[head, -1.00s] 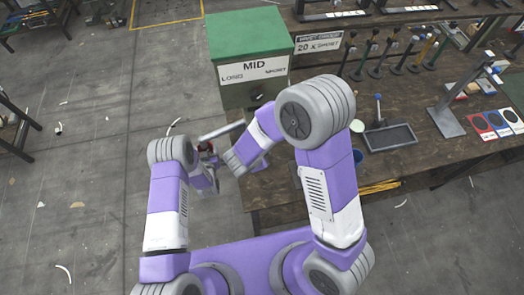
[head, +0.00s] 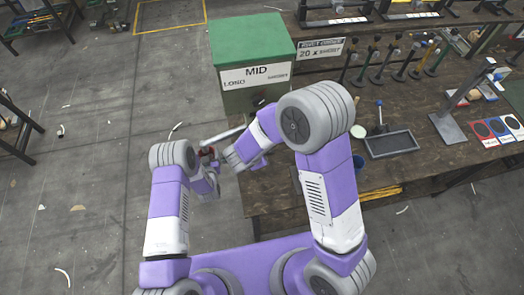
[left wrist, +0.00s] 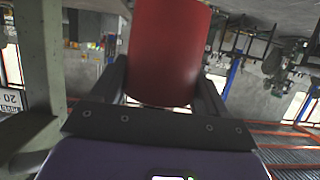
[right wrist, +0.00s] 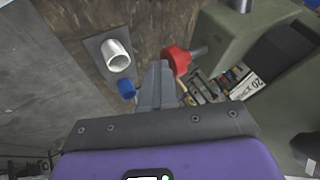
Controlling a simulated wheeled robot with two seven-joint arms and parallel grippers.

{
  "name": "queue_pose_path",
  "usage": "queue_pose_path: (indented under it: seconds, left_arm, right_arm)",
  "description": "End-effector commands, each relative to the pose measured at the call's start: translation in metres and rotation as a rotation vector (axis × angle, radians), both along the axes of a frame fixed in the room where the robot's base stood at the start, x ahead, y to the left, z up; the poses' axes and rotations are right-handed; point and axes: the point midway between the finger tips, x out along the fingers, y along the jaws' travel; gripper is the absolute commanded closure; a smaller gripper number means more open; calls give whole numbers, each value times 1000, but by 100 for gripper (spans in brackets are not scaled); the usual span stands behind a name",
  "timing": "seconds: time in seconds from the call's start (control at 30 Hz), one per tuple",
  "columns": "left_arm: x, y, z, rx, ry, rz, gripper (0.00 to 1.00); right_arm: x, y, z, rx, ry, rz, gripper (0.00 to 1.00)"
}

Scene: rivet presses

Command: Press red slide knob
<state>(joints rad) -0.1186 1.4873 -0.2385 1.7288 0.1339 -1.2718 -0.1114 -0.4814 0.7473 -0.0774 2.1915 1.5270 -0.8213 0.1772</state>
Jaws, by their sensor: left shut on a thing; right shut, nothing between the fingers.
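A green cabinet (head: 254,62) labelled MID stands at the bench's left end. In the left wrist view, my left gripper (left wrist: 160,85) is shut on a broad red handle (left wrist: 166,45), which fills the space between its fingers. In the head view, a bit of red shows at the left gripper (head: 208,163), beside a grey bar (head: 224,135). My right gripper (right wrist: 158,75) is shut and empty. A red slide knob (right wrist: 177,60) on a grey shaft is just right of its fingertips; I cannot tell whether they touch. A blue knob (right wrist: 126,88) lies left of them.
A white cylinder (right wrist: 117,55) on a grey plate stands near the blue knob. The wooden bench (head: 300,185) carries a dark tray (head: 391,143), a row of levers and coloured cards (head: 498,129). Open floor (head: 90,150) is on the left.

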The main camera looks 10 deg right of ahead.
Motion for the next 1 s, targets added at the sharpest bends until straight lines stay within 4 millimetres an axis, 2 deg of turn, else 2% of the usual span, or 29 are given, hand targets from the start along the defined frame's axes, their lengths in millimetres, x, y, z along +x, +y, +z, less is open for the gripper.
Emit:
queue_pose_path:
  seconds: [0.13,0.3,0.47,0.7,1.0]
  left_arm:
    - [0,0,0,0,-1,0,56]
    - [0,0,0,0,-1,0,56]
    - [0,0,0,0,-1,0,56]
    - [0,0,0,0,-1,0,56]
    - [0,0,0,0,-1,0,56]
  right_arm:
    - [-29,2,3,0,-2,5,100]
    - [-46,19,39,4,-7,3,100]
    - [-62,30,63,4,-4,3,100]
    - [-72,38,80,1,-2,1,100]
    - [-73,38,80,1,0,0,100]
